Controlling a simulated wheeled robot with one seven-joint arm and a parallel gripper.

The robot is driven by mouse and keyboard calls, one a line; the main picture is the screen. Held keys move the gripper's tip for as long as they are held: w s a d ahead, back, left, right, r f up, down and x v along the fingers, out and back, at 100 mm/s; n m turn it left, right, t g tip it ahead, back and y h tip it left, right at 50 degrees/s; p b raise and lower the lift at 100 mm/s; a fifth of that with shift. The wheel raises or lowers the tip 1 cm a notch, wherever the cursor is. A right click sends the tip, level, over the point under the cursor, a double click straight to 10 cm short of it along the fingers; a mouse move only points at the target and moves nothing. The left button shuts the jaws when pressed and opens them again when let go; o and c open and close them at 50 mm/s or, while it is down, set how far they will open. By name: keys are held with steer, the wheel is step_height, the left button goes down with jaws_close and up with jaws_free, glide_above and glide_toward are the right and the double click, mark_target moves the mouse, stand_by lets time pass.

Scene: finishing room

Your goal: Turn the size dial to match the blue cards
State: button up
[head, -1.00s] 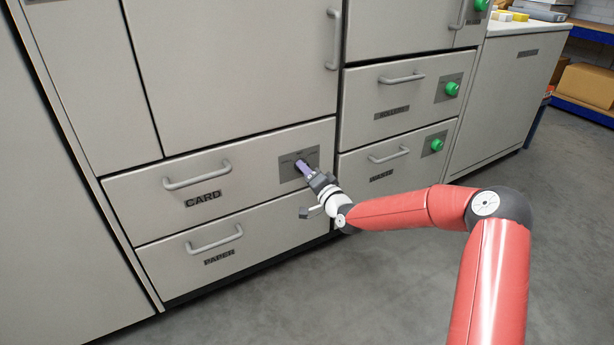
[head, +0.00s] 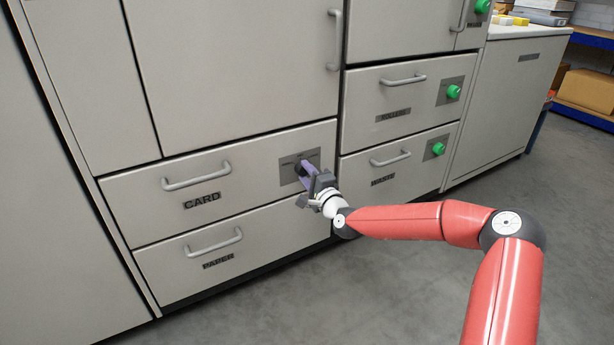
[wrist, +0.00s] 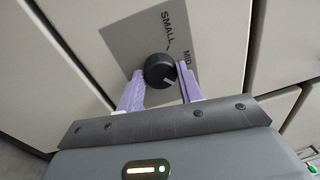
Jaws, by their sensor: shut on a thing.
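The size dial (wrist: 159,70) is a round black knob on a grey plate (wrist: 125,42) lettered SMALL and MID; any further lettering is hidden or out of frame. In the head view the plate (head: 287,172) sits at the right end of the CARD drawer (head: 150,190). My gripper (wrist: 160,74) has its two lilac fingers on either side of the knob, shut on it; it also shows in the head view (head: 304,170). A pale mark shows on the knob's lower right edge, but its setting is unclear. I see no blue cards.
The PAPER drawer (head: 265,235) lies below the CARD drawer. Drawers with green knobs (head: 453,91) stand to the right. Bar handles (head: 197,177) stick out of the drawer fronts. The grey floor (head: 400,290) in front is clear.

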stand_by(0.4)
steer(key=o, duration=1)
steer(key=v, duration=0.7)
steer(key=shift+s+d+p, duration=0.25)
steer(key=shift+s+p, duration=0.1)
steer(key=shift+a, duration=0.1)
